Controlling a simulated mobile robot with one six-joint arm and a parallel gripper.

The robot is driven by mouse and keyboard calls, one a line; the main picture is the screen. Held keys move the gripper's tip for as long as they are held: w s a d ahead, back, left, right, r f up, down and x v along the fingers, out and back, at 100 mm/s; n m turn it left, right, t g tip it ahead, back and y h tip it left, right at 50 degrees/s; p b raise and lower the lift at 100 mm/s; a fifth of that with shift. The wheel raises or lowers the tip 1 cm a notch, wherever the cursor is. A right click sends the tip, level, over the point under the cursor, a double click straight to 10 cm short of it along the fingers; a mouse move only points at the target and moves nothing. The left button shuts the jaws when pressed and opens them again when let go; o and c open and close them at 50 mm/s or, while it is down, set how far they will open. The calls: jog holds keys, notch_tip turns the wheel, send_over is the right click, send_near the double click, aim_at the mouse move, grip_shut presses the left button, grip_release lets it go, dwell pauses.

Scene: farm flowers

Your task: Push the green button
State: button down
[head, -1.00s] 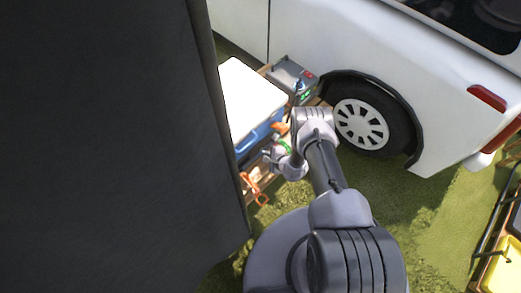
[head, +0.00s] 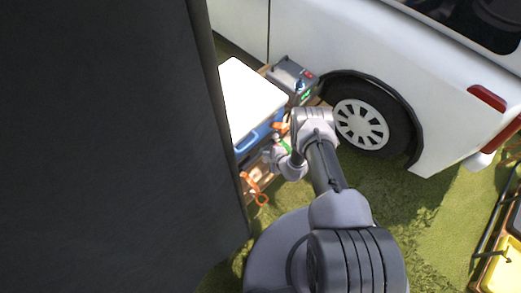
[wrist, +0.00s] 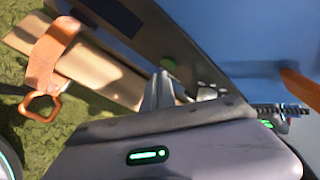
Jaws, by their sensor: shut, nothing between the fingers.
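In the head view my gripper (head: 269,155) is small, beside the blue box under the white top, and the button cannot be made out there.
A blue box with a white top (head: 250,95) stands on a wooden surface. A grey device (head: 290,73) with green lights stands behind. A white vehicle (head: 360,45) is behind; grass (head: 400,215) is open at right.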

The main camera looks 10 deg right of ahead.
jog(key=shift+w, duration=0.1)
jog(key=shift+w+a+b, duration=0.25)
jog(key=shift+w+b, duration=0.05)
jog(key=shift+b, duration=0.05)
jog(key=shift+w, duration=0.1)
dwell(0.4)
jog(key=shift+s+d, duration=0.25)
jog(key=shift+s, duration=0.25)
jog(key=s+d+p, duration=0.1)
jog(key=s, duration=0.1)
jog(key=s+d+p, duration=0.1)
jog(key=s+d, duration=0.1)
jog(key=shift+s+d, duration=0.3)
jog(key=shift+s, duration=0.1)
jog(key=shift+s, duration=0.1)
